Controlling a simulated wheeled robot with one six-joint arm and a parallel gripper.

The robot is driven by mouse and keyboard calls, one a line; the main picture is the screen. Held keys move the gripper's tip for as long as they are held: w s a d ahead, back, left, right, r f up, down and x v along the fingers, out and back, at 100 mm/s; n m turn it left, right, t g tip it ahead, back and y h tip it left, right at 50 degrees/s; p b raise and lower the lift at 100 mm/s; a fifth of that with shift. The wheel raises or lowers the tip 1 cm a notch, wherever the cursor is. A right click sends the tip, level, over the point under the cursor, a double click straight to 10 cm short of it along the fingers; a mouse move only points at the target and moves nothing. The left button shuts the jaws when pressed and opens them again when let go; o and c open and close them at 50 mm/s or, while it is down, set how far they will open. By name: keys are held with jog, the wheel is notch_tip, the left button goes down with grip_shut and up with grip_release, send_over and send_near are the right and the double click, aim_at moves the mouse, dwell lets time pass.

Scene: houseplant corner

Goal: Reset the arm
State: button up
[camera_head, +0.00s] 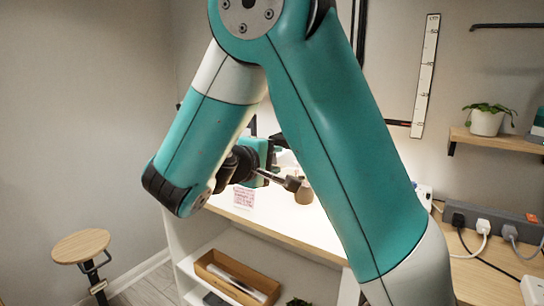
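My teal and white arm fills the middle of the view, bent at the elbow at the top, with its forearm coming down to the left. My gripper (284,168) is beyond the upper arm, over the lit white worktop (325,232). Dark parts of it reach right, toward a small tan object (304,193) on the worktop. I cannot tell whether it touches that object. The upper arm hides part of this area, and the fingertips are too small and covered to show whether they are open or shut.
A round wooden stool (80,245) stands at the left. A wooden box (237,281) sits on the shelf below the worktop. At the right are a power strip (490,217) with plugs and a wall shelf (497,139) with a potted plant (487,120).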

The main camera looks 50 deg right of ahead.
dwell(0.4)
jog(key=s+a+f+n+y+p, duration=0.1)
jog(key=s+a+y+p, duration=0.1)
jog(key=a+y+p, duration=0.35)
jog(key=s+a+f+y+p, duration=0.1)
jog(key=s+a+y+p, duration=0.15)
jog(key=a+y, duration=0.6)
jog(key=s+a+r+n+g+y+p, duration=0.1)
jog(key=s+a+r+n+y, duration=0.1)
jog(key=s+a, duration=0.4)
jog(key=s+a+r+n+g+y+p, duration=0.1)
jog(key=s+a+r+n+y, duration=0.1)
jog(key=s+a+r, duration=0.3)
jog(key=s+a+y, duration=0.1)
jog(key=a, duration=0.3)
jog(key=shift+s+g+y+p, duration=0.3)
jog(key=shift+s+g+p, duration=0.05)
jog(key=shift+s+g, duration=0.05)
jog(key=shift+d, duration=0.15)
